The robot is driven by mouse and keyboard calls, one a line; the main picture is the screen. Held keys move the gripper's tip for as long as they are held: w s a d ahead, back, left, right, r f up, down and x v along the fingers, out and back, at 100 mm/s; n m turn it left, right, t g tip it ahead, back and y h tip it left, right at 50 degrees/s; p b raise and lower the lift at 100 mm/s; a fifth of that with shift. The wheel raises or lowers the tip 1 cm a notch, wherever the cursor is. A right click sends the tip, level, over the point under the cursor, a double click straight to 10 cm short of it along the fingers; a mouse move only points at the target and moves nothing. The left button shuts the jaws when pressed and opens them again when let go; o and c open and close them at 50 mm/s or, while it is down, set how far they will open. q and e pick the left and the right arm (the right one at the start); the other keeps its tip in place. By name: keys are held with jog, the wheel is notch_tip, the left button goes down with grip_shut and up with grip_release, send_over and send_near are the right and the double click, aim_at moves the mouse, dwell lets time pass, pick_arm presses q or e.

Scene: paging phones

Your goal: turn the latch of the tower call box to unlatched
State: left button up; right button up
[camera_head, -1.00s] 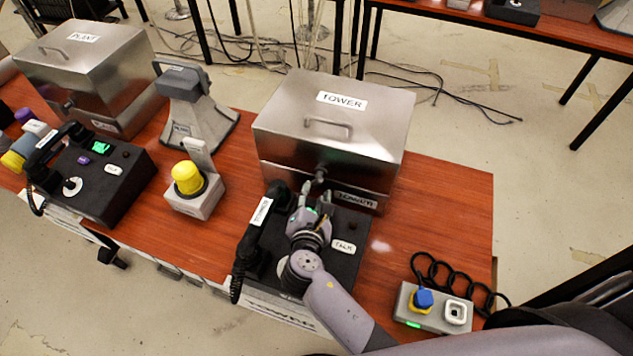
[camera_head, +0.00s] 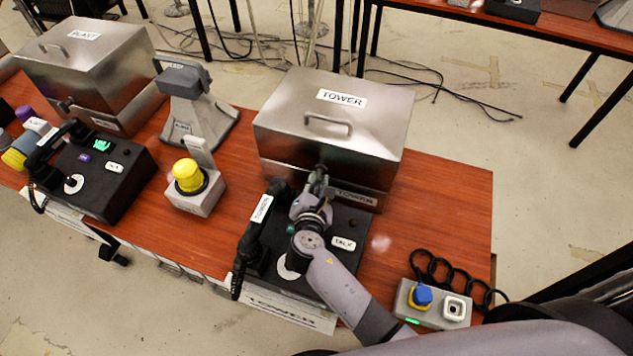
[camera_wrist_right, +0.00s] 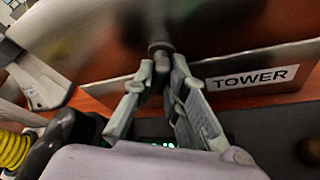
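The tower call box is a steel box (camera_head: 375,115) with a TOWER label on its lid. Its dark latch (camera_head: 319,172) is on the front face. The latch's round pivot also shows in the right wrist view (camera_wrist_right: 160,47). My right gripper (camera_head: 318,187) is at the latch, its fingers drawn in on both sides of the latch's lower part. In the right wrist view the fingertips (camera_wrist_right: 163,75) lean inward around it and hide part of it. The latch's exact angle is hard to tell. My left gripper is not in view.
Below my right gripper is a black phone base (camera_head: 345,225) with a handset (camera_head: 258,230) on its left. A yellow-domed beacon (camera_head: 188,177) and grey horn (camera_head: 190,105) stand left. The table's right part is mostly clear.

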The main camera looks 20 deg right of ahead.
grip_shut()
jog(key=shift+f+m+t+y+b, duration=0.3)
jog(key=shift+m+b, duration=0.3)
jog(key=shift+b, duration=0.5)
jog(key=shift+s+d+m+t+y+b, duration=0.15)
jog(key=shift+m+t+b, duration=0.4)
jog(key=shift+m+b, duration=1)
jog(key=shift+w+m+t+y+b, duration=0.1)
jog(key=shift+m+t+y+b, duration=0.3)
jog(key=shift+b, duration=2.05)
